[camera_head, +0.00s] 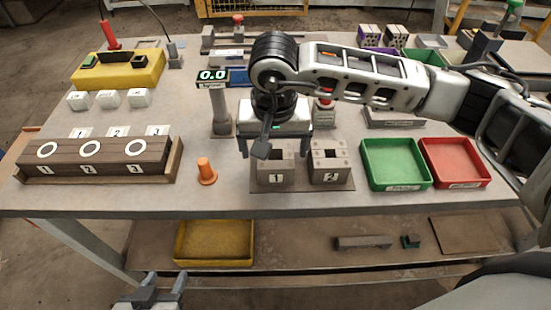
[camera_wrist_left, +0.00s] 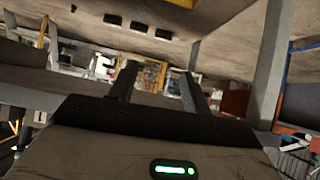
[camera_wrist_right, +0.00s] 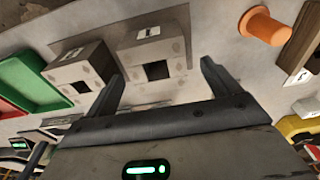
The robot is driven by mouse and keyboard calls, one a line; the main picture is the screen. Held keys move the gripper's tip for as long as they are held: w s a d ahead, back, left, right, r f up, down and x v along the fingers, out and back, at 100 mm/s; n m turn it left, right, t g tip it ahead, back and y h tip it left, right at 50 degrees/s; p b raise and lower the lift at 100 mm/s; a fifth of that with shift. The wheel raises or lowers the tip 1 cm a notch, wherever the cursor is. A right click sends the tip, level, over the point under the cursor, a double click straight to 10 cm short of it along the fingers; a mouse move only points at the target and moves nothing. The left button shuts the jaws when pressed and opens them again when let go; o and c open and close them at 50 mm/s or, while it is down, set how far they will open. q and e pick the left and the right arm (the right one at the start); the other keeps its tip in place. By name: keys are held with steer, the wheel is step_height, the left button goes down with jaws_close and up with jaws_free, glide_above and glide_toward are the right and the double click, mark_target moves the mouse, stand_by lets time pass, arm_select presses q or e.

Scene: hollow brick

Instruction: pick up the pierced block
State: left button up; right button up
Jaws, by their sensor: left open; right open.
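Two grey-brown blocks stand side by side on a dark mat (camera_head: 303,188) at the table's front: block 1 (camera_head: 268,179) on the left and block 2 (camera_head: 331,176) on the right. Each shows a dark square opening in the right wrist view, block 1 (camera_wrist_right: 177,51) and block 2 (camera_wrist_right: 69,73); I cannot tell which is pierced through. My right gripper (camera_head: 274,150) is open and empty above block 1, pointing down, and partly hides it. Its fingers (camera_wrist_right: 160,78) show on either side of block 1's near part. My left gripper (camera_head: 164,284) is open and empty, low before the table.
A green tray (camera_head: 396,163) and a red tray (camera_head: 455,162) lie to the right. A post with a display (camera_head: 213,80) stands behind. A brown numbered rack (camera_head: 100,158) is at left. A yellow tray (camera_head: 214,242) lies on the lower shelf.

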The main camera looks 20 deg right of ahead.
steer(key=shift+d+f+p, duration=0.1)
steer(key=shift+f+p, duration=0.25)
steer(key=shift+f, duration=1.6)
steer(key=shift+s, duration=0.1)
steer(key=c, duration=1.3)
steer(key=shift+o, duration=0.2)
steer(key=shift+r, duration=0.1)
steer(key=shift+r, duration=0.1)
